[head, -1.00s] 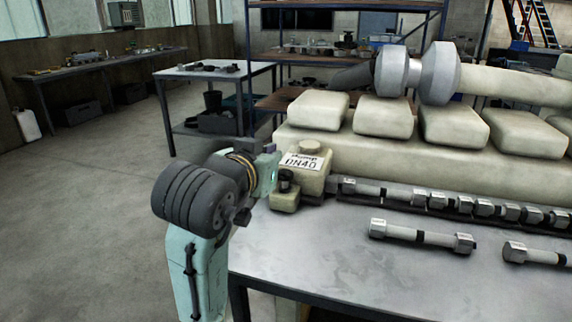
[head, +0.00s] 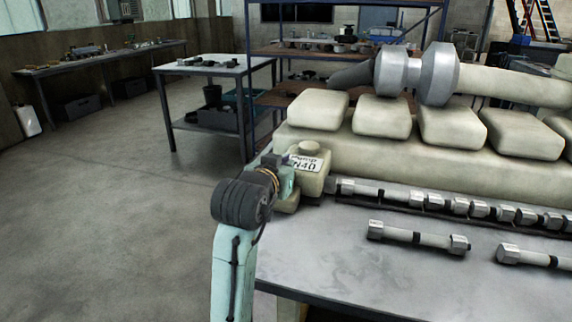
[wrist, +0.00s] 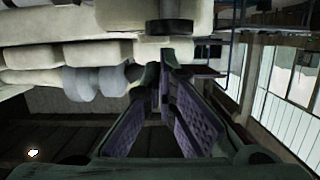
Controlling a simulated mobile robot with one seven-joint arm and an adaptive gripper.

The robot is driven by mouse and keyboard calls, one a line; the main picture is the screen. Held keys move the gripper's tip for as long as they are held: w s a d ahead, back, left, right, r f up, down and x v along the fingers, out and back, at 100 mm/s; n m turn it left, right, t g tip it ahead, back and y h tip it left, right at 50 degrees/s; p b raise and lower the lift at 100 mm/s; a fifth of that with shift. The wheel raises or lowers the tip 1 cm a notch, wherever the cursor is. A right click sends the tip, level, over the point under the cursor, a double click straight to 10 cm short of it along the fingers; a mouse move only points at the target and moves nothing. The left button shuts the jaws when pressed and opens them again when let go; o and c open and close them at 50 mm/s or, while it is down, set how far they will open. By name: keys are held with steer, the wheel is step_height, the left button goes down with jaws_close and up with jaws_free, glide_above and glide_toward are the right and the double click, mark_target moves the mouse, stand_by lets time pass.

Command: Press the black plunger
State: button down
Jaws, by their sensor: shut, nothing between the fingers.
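The black plunger (wrist: 168,27) shows as a dark round cap on a grey stem at the top of the wrist view, which looks upside down. My gripper (wrist: 164,64) is shut and empty, its fingertips close to the cap in that picture; I cannot tell whether they touch it. In the head view, my arm hides the plunger and most of the gripper. The cream pump body (head: 316,184) with a white label (head: 304,164) stands on the table's left end, just right of my wrist.
The large cream engine (head: 400,155) fills the back of the metal table (head: 350,262). A row of bolts (head: 450,203) runs along the engine, and loose studs (head: 417,237) lie in front. The floor to the left is clear.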

steer(key=shift+f, duration=0.25)
